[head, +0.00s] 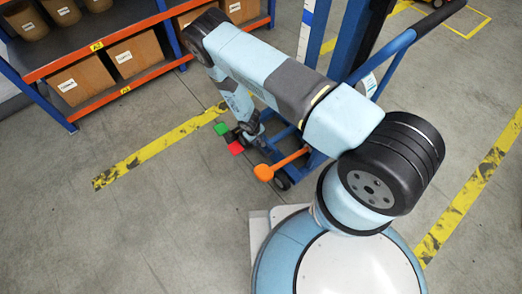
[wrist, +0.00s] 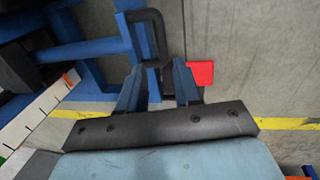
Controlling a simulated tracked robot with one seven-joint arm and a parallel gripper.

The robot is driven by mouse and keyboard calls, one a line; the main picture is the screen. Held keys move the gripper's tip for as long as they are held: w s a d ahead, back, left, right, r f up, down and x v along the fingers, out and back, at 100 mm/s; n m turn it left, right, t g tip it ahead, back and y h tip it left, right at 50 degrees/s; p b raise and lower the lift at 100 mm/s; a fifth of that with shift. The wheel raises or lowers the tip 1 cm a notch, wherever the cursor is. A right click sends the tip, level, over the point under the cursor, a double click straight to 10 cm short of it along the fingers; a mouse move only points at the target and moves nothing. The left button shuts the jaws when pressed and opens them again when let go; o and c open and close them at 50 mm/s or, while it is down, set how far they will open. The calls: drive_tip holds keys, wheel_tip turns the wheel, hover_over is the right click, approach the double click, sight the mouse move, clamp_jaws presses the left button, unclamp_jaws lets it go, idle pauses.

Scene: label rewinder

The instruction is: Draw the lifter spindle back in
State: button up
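The lifter is a blue wheeled frame (head: 342,50) with a curved blue push handle (head: 392,58) in the head view. Low on it are a green pad (head: 221,128), a red pad (head: 236,149) and an orange lever with a round end (head: 264,172). I cannot make out the spindle for certain. My gripper (head: 250,136) points down beside the red pad. In the wrist view, the two blue fingers of my gripper (wrist: 157,90) are apart, with a dark bent bar (wrist: 158,35) reaching down between them. The red pad (wrist: 201,73) is just right of the right finger. Contact cannot be told.
A blue and orange shelf rack (head: 100,44) with cardboard boxes (head: 82,80) stands at the upper left. Yellow floor lines (head: 160,147) run on both sides. The grey floor at the lower left is free. The lifter's blue frame crowds my gripper's left in the wrist view.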

sight(261, 150)
drive_tip(key=f, duration=0.4)
drive_tip(key=w+d+f, duration=0.1)
drive_tip(key=f, duration=0.3)
drive_tip(key=d+f, duration=0.1)
drive_tip(key=f, duration=0.4)
drive_tip(key=shift+w, duration=0.2)
drive_tip(key=shift+c, duration=0.5)
clamp_jaws()
